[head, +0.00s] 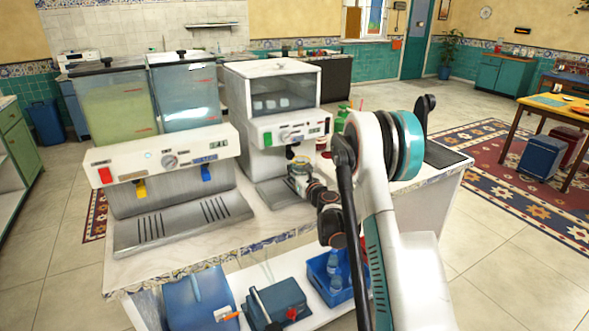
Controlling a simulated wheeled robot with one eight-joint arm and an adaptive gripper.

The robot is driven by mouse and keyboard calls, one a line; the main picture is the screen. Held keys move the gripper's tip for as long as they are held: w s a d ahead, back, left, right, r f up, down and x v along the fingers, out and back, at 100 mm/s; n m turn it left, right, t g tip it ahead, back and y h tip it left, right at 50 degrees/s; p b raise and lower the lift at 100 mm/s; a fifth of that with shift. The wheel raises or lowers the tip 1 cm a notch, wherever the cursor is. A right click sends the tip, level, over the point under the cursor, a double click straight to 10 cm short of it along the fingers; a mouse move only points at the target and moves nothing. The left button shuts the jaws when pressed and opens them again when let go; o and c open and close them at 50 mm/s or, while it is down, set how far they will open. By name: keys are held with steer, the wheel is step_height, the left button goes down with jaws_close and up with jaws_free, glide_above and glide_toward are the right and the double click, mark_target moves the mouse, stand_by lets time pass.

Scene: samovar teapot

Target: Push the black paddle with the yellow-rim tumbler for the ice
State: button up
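The ice dispenser (259,133) is a white machine with a clear bin of ice cubes, standing on the counter in the middle of the head view. Its small black paddle (290,153) hangs under the front panel. The yellow-rim tumbler (299,167) is just below and in front of the paddle, above the drip tray. Whether it touches the paddle is too small to tell. My gripper (303,182) is at the tumbler and appears closed around it. My arm hides part of the counter to the right.
A two-tank drink dispenser (170,160) with yellow and blue levers stands to the left on the counter (190,251). Red and green items stand behind my arm. A lower shelf holds a blue crate (318,277) with bottles and dark blue boxes. Open floor lies to the right.

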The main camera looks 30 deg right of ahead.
stand_by(0.6)
steer(key=shift+s+d, duration=0.2)
steer(key=shift+s, duration=4.8)
glide_toward(289, 163)
steer(key=shift+w+a+r, duration=0.1)
steer(key=shift+w+r, duration=0.15)
steer(key=shift+w, duration=0.65)
steer(key=shift+w+r, duration=0.3)
steer(key=shift+w, duration=0.65)
steer(key=shift+w+a+r, duration=0.1)
steer(key=shift+w+r, duration=0.15)
steer(key=shift+w, duration=0.65)
steer(key=shift+w, duration=1)
steer(key=shift+s, duration=0.1)
steer(key=shift+s+d, duration=0.1)
steer(key=shift+s, duration=2.35)
